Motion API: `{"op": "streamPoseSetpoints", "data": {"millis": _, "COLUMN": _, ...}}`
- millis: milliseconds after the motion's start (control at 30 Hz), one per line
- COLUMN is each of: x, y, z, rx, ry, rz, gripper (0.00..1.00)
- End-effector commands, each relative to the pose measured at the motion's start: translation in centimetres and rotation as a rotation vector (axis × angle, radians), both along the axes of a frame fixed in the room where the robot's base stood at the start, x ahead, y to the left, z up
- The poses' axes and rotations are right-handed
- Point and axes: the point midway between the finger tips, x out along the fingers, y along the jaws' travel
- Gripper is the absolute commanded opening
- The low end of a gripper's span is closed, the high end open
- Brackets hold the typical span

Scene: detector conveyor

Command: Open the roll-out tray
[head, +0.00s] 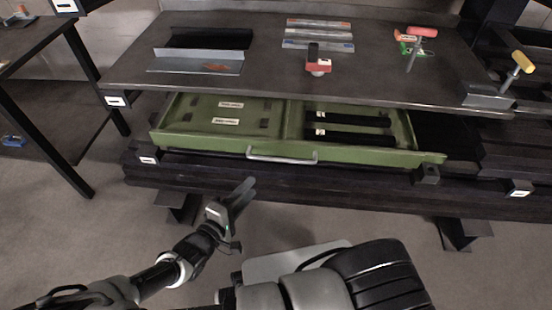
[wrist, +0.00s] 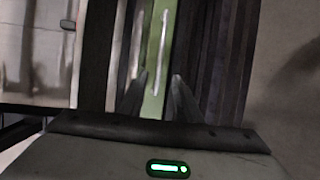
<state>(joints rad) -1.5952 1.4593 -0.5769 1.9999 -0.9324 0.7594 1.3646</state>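The green roll-out tray (head: 270,148) sits under the dark tabletop in the head view, with its front part out past the table's edge. Its silver bar handle (head: 282,157) is on the middle of the front face. My gripper (head: 248,190) is in front of and below the tray, a little left of the handle and apart from it. In the wrist view the handle (wrist: 161,45) stands upright on the green front (wrist: 154,104), beyond my fingertips (wrist: 160,78). The two fingers are spread with nothing between them.
Dark beams (head: 300,180) run below the tray. The floor in front is clear around my gripper.

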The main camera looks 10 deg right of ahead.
Motion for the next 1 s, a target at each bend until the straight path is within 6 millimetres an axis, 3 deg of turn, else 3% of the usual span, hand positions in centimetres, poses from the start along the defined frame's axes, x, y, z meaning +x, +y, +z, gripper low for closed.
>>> {"op": "streamPoseSetpoints", "data": {"millis": 700, "x": 10.4, "y": -9.3, "z": -2.8, "rx": -0.002, "ry": 0.002, "rz": -0.006, "gripper": 0.31}}
{"op": "streamPoseSetpoints", "data": {"millis": 1000, "x": 12.4, "y": -10.9, "z": -3.1, "rx": 0.001, "ry": 0.003, "rz": -0.004, "gripper": 0.31}}
